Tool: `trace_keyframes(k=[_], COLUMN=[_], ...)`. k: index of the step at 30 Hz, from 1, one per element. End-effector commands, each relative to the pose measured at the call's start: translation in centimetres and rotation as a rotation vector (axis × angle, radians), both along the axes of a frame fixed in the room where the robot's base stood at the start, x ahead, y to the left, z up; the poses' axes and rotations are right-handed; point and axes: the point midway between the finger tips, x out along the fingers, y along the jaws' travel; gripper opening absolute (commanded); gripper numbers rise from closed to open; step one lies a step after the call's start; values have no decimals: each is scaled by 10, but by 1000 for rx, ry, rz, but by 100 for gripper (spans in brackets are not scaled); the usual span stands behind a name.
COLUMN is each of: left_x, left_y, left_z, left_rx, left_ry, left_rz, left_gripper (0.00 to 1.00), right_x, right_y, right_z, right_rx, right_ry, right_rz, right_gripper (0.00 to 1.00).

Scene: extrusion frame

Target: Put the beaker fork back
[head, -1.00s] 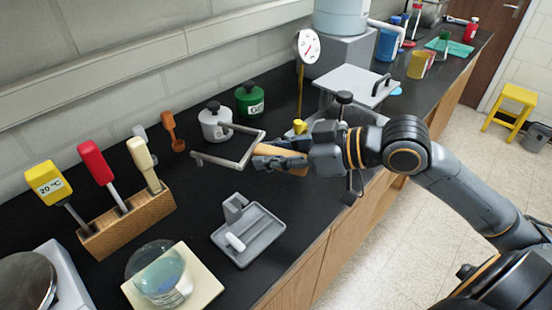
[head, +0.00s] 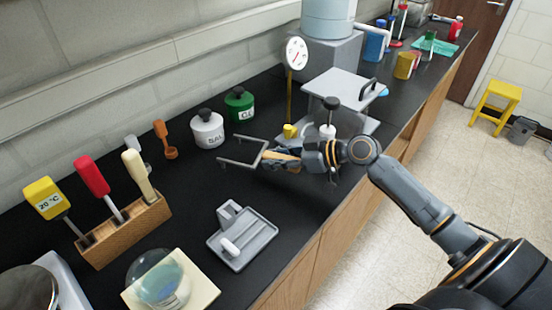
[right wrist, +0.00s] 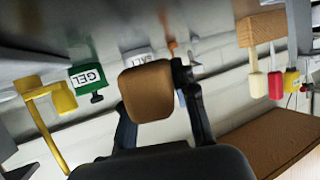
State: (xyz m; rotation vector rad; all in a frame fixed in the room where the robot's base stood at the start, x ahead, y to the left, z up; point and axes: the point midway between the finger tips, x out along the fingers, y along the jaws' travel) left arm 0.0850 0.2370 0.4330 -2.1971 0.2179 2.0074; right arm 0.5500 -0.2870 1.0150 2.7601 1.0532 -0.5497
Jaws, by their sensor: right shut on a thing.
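The beaker fork is a pale grey U-shaped metal fork (head: 262,155) with a wooden handle. My right gripper (head: 278,160) is shut on the handle and holds the fork over the counter, its prongs pointing left in the head view. The rounded end of the handle (right wrist: 147,92) shows between my fingers in the right wrist view. Below and left of the fork in the head view, a grey tray (head: 262,247) with an upright bracket stands on the counter and holds a small white piece (head: 230,247). My left gripper is not in view.
White (head: 207,130) and green (head: 240,104) jars stand behind the fork. A wooden block (head: 125,231) with several handled tools stands left. A glass flask (head: 160,279) sits on a pale pad near the front. Black counter between fork and tray is bare.

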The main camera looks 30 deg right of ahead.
Motion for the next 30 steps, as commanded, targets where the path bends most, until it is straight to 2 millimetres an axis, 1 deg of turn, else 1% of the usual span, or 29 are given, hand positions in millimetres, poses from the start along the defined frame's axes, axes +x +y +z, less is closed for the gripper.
trace_keyframes(k=[1, 2, 5, 11, 25, 29, 30], left_x=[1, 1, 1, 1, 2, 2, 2], left_y=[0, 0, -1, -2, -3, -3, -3], left_z=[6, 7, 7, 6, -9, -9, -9], left_rx=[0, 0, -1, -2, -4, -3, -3], left_ry=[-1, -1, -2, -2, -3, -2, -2], left_rz=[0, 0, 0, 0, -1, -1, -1], left_gripper=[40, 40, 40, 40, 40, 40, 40], right_x=[0, 0, 0, 0, 0, -1, -1], right_y=[-1, 0, 0, 0, 0, 0, 0], right_z=[-3, -6, -11, -12, -25, -26, -27], right_rx=[4, 2, -1, -1, -1, -1, 0], right_ry=[2, 1, -2, -2, -1, 2, 4], right_rz=[-3, -2, -1, -1, -1, 0, 0], right_gripper=[0, 0, 0, 0, 0, 0, 33])
